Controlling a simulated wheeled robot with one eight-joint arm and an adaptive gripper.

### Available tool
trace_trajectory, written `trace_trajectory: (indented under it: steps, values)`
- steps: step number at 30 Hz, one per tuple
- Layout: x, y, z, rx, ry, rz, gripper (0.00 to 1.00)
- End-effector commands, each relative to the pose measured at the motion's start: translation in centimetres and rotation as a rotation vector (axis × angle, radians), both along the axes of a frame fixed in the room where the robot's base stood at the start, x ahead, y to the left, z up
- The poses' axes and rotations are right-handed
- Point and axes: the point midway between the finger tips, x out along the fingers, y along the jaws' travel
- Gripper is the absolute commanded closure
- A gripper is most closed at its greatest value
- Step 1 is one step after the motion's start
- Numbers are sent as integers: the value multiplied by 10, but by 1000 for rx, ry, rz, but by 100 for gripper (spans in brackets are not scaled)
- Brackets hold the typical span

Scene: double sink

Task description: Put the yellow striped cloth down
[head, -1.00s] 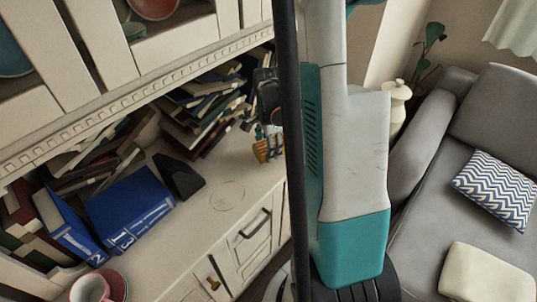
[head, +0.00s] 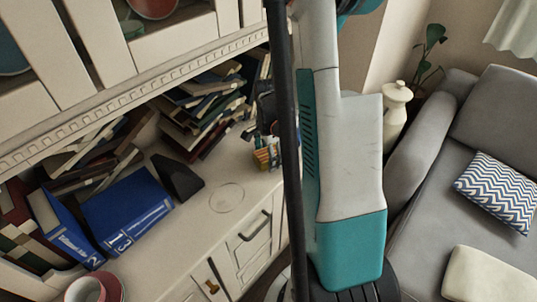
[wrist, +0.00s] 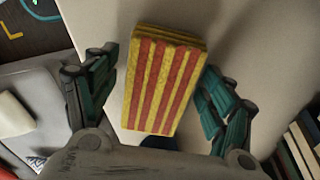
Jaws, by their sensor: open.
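The yellow striped cloth (wrist: 165,85), a folded yellow block with red stripes, lies on the pale cabinet top (head: 228,197). In the head view the cloth (head: 266,156) shows near the cabinet's right end, partly cut off by a dark pole. My gripper (wrist: 159,64) is open, with one teal finger to each side of the cloth. In the wrist view a gap shows beside the left finger; the right finger is close to the cloth's edge, and I cannot tell if it touches. In the head view my gripper (head: 267,120) is small and mostly hidden.
Piled books (head: 205,110), blue binders (head: 125,210) and a dark wedge-shaped object (head: 178,178) stand on the cabinet to the left. A grey sofa (head: 440,200) stands right.

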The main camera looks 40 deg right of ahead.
Motion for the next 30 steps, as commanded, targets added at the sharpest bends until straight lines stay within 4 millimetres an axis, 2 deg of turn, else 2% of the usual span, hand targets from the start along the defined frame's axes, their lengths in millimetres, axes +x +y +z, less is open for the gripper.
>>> trace_trajectory:
  steps: [5,7,15,21,25,30]
  values:
    - [0,0,5,0,0,0,24]
    - [0,0,15,0,0,0,24]
    - [0,0,71,0,0,0,24]
    - [0,0,105,0,0,0,24]
    - [0,0,118,0,0,0,24]
    - [0,0,123,0,0,0,24]
